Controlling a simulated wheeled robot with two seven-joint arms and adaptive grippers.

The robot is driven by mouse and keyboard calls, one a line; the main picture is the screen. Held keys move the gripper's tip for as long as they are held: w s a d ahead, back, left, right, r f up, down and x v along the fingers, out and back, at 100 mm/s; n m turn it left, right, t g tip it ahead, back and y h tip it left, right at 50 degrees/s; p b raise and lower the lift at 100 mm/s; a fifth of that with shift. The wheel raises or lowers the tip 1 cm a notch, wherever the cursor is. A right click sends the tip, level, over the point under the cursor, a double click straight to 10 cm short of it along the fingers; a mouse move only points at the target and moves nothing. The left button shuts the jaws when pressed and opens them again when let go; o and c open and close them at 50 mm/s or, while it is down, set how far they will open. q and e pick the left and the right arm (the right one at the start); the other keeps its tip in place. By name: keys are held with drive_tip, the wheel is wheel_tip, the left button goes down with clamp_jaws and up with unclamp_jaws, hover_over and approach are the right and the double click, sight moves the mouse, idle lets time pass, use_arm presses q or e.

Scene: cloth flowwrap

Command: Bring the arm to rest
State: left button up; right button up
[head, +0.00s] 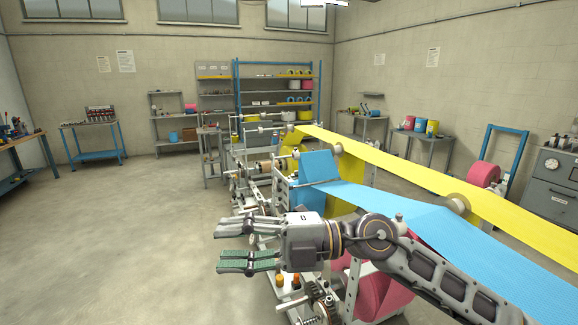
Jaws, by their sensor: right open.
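My right arm comes in from the lower right and reaches left across the front of the wrapping machine. My right gripper (248,245) points left, its two green-padded fingers spread apart with nothing between them. It is in front of the machine's near end, over the open floor side. My left gripper is not in this view.
A blue web (414,208) and a yellow web (402,170) run over rollers behind my right arm. A pink roll (378,292) sits below the arm. Shelves and benches line the walls. The concrete floor (125,225) on the left is clear.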

wheel_tip(320, 180, up, 4)
drive_tip(key=w+d+m+t+y, duration=0.1)
drive_tip(key=w+m+t+y, duration=0.1)
drive_tip(key=m+t+y, duration=0.15)
drive_tip(key=w+d+f+m+t+h, duration=0.2)
drive_tip(key=w+d+m+t+h, duration=0.65)
drive_tip(key=m+t, duration=0.95)
drive_tip(key=w+d+f+m+g+h, duration=0.2)
drive_tip(key=d+f+m+h, duration=0.35)
drive_tip(key=d+f, duration=0.4)
drive_tip(key=w+d+f+m+g+h, duration=0.2)
drive_tip(key=d+f+m+h, duration=0.4)
drive_tip(key=f, duration=0.7)
drive_tip(key=s+d+f+g+h, duration=0.1)
drive_tip(key=s+d+f+g, duration=0.2)
drive_tip(key=s+f+g, duration=0.6)
drive_tip(key=s+d+f+g+h, duration=0.1)
drive_tip(key=s+d+f+g, duration=0.2)
drive_tip(key=s+f, duration=1.1)
wheel_tip(320, 180, down, 33)
drive_tip(key=s+g, duration=0.1)
drive_tip(key=s, duration=0.1)
drive_tip(key=s+d+f, duration=0.2)
drive_tip(key=s+f, duration=0.8)
drive_tip(key=s, duration=0.1)
drive_tip(key=s+d+f+g, duration=0.1)
drive_tip(key=s+d+f, duration=0.1)
drive_tip(key=s+f, duration=0.8)
drive_tip(key=shift+s+d, duration=0.4)
drive_tip(key=shift+s, duration=0.05)
